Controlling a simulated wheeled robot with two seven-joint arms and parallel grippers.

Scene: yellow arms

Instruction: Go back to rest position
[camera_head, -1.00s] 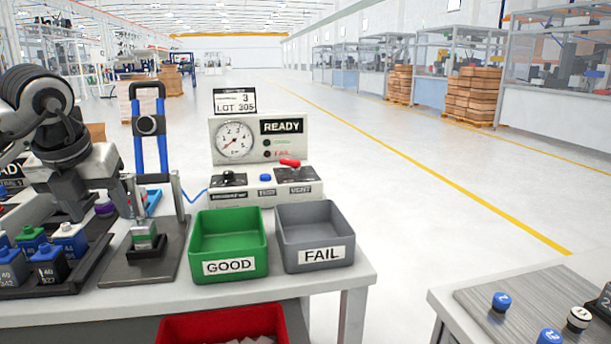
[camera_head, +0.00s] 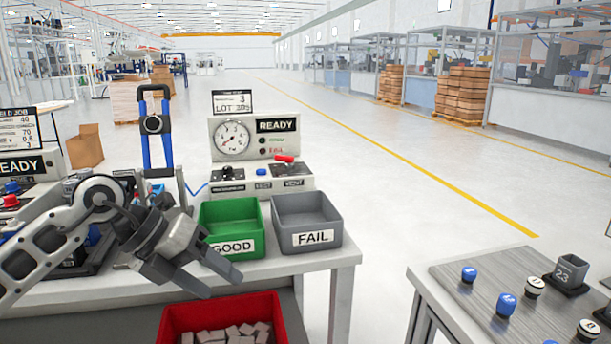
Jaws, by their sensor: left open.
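My left gripper (camera_head: 212,279) is open, with nothing seen between its fingers. It hangs in front of the workbench's (camera_head: 290,256) front edge, its fingers pointing down and right. The wrist overlaps the left front of the green GOOD bin (camera_head: 232,213) in the picture. My left arm comes in from the left, over the bench's left part, and hides much of what stands there. My right gripper does not show.
A grey FAIL bin (camera_head: 308,215) stands right of the green one. Behind is a gauge panel (camera_head: 262,138) reading READY. A red bin (camera_head: 222,306) with light blocks sits below the bench front. A second table (camera_head: 440,278) with knobs is at right, with open floor (camera_head: 400,215) beyond.

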